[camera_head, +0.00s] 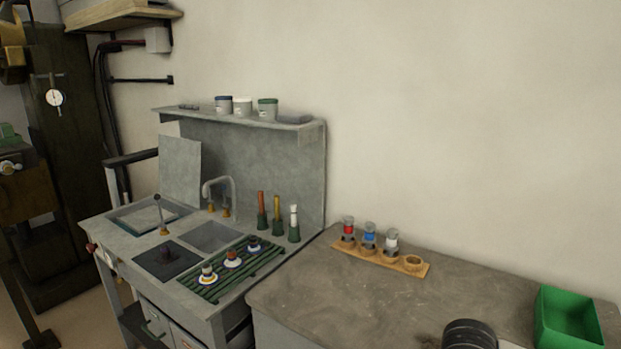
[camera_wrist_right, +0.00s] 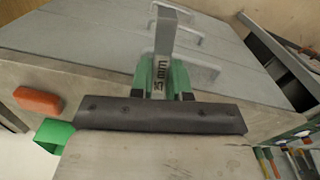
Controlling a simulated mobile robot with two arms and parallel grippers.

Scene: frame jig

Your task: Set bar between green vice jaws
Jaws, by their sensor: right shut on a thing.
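In the right wrist view my right gripper (camera_wrist_right: 162,80) is shut on a grey bar (camera_wrist_right: 165,35). The bar is marked with a size in mm and sticks out past the two green fingers on either side of it. In the head view neither gripper shows. A green fixture (camera_head: 9,134) with a round metal part sits on a brown block at the far left, cut by the picture edge. It may be the vice; its jaws cannot be made out. No green vice jaws show clearly near the bar in the wrist view.
A grey sink unit (camera_head: 135,222) stands left of a grey bench (camera_head: 330,300). The bench holds a wooden rack (camera_head: 405,262) of small jars, a green bin (camera_head: 570,300) and a dark ribbed round thing (camera_head: 469,335). An orange block (camera_wrist_right: 38,101) shows in the wrist view.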

